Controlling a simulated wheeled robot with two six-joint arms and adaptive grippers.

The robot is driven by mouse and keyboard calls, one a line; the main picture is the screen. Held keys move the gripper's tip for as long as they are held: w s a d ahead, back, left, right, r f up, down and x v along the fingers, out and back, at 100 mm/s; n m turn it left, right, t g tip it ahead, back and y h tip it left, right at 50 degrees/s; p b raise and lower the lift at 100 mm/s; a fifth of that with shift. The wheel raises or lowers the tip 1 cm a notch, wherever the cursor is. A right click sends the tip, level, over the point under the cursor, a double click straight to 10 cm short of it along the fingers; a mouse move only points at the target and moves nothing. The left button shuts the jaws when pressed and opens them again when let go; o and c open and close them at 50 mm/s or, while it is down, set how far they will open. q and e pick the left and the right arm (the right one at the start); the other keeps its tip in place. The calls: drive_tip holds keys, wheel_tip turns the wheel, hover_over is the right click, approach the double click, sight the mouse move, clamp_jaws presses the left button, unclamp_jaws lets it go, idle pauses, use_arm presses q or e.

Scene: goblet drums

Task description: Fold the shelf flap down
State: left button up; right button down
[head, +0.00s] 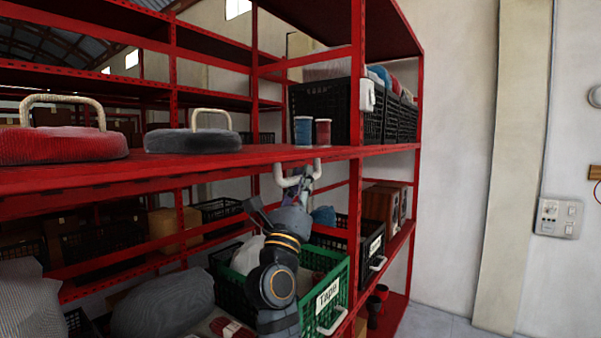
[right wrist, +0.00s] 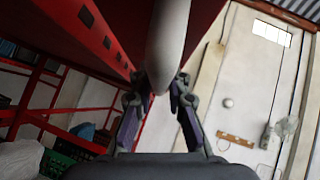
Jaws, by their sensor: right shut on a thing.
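A red shelf board (head: 230,158) runs level across the head view at mid height. I cannot tell which part of it is the flap. A pale curved handle (head: 279,176) hangs below its front edge. My right gripper (head: 305,183) reaches up from below and is shut on this handle. In the right wrist view the handle (right wrist: 166,45) runs between the two fingers, beside the red underside of the board (right wrist: 70,35). The fingers partly hide the handle. My left gripper is not in view.
A black crate (head: 320,107) is behind. A green crate (head: 337,272) sits below, close to my right arm. The floor at right is clear.

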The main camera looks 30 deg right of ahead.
drive_tip(key=c, duration=1.3)
unclamp_jaws()
drive_tip(key=shift+r, duration=0.1)
wheel_tip(320, 180, up, 10)
drive_tip(key=shift+w+f, duration=0.1)
